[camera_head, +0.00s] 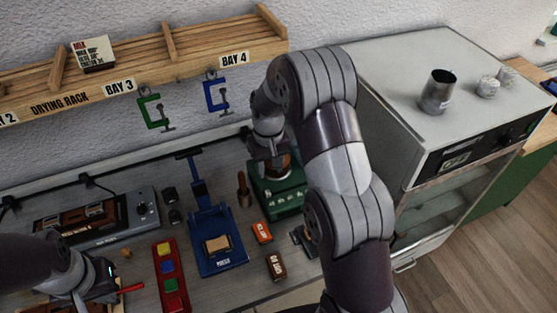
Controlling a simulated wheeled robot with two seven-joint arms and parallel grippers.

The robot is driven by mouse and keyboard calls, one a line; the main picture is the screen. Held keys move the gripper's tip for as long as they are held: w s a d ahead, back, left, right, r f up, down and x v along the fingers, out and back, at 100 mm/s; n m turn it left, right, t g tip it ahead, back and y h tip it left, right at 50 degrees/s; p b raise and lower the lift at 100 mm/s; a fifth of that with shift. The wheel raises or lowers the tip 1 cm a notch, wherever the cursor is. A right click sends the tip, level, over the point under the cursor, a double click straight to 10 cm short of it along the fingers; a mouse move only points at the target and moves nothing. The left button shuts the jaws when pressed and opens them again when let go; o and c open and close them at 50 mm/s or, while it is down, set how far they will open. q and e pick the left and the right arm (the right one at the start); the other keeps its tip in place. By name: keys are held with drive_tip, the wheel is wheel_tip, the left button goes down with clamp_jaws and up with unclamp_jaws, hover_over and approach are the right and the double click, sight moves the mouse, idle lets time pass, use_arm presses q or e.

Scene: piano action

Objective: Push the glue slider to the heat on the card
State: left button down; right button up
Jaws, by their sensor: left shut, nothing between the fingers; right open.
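A small card with dark and red print (92,53) stands on the drying rack; its text is too small to read surely. A green device (279,194) with a brown round part (277,166) stands at the back of the bench. I cannot make out the glue slider for certain. My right gripper (272,154) is open, pointing down at the brown part of the green device; the arm hides some of that device, and contact cannot be told. My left gripper (103,285) is shut at the lower left, beside a thin red stick (131,289).
A grey unit with a knob (141,208) stands at left. A blue stand (217,240), a red tray of coloured blocks (169,291), an orange piece (262,232) and a brown piece (276,265) lie between the arms. A grey oven cabinet (395,125) stands at right.

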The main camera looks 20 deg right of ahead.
drive_tip(key=p, duration=0.2)
hover_over(269, 193)
wheel_tip(269, 193, down, 5)
wheel_tip(269, 193, down, 7)
drive_tip(key=shift+r+p, duration=0.2)
drive_tip(key=shift+p, duration=0.8)
drive_tip(key=shift+s+a+f, duration=0.15)
drive_tip(key=shift+a+f, duration=0.1)
use_arm(q)
drive_tip(key=r, duration=0.2)
drive_tip(key=a+r, duration=0.1)
drive_tip(key=r, duration=0.2)
drive_tip(key=shift+s+r, duration=0.2)
use_arm(e)
drive_tip(key=shift+d+f, duration=0.1)
drive_tip(key=shift+d, duration=0.05)
clamp_jaws()
